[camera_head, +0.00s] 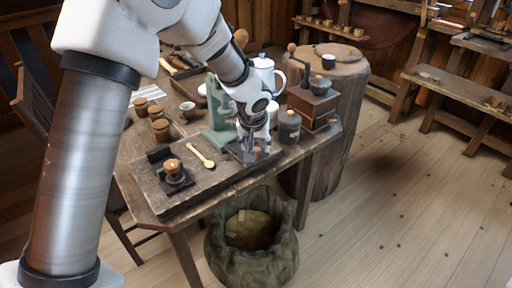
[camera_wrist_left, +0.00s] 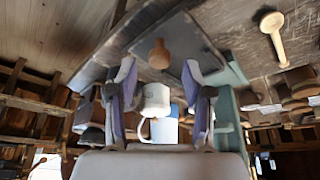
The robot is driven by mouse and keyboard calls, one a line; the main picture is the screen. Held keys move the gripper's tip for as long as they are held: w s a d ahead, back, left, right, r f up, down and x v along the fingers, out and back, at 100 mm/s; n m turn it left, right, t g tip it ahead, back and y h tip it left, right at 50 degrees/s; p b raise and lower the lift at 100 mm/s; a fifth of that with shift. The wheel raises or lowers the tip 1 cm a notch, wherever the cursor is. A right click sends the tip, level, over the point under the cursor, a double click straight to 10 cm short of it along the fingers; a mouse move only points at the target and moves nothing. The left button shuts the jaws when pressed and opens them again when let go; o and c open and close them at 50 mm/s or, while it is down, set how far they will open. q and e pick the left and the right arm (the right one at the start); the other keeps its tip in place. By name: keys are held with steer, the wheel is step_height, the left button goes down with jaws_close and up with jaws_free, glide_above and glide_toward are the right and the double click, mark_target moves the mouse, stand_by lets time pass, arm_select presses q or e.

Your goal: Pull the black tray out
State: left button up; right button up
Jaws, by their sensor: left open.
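The black tray (camera_head: 270,156) lies flat near the front right edge of the wooden table. A small turned wooden piece (camera_head: 257,151) stands on it. In the left wrist view the dark tray (camera_wrist_left: 191,38) fills the upper middle, with the wooden piece (camera_wrist_left: 160,54) on it. My left gripper (camera_head: 250,144) is over the tray, fingers pointing down. In the left wrist view its two fingers (camera_wrist_left: 160,85) are apart with nothing held between them. I cannot tell whether they touch the tray. My right gripper is not in view.
A wooden spoon (camera_head: 201,156) and a dark stand with a wooden knob (camera_head: 174,172) lie to the left. A green stand (camera_head: 217,122) is behind the tray, a dark jar (camera_head: 289,127) to its right. A sack (camera_head: 252,245) stands on the floor below the table edge.

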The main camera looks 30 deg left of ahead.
arm_select(q)
steer(key=v, duration=0.9)
steer(key=shift+s+r, duration=0.2)
steer(key=shift+r, duration=0.1)
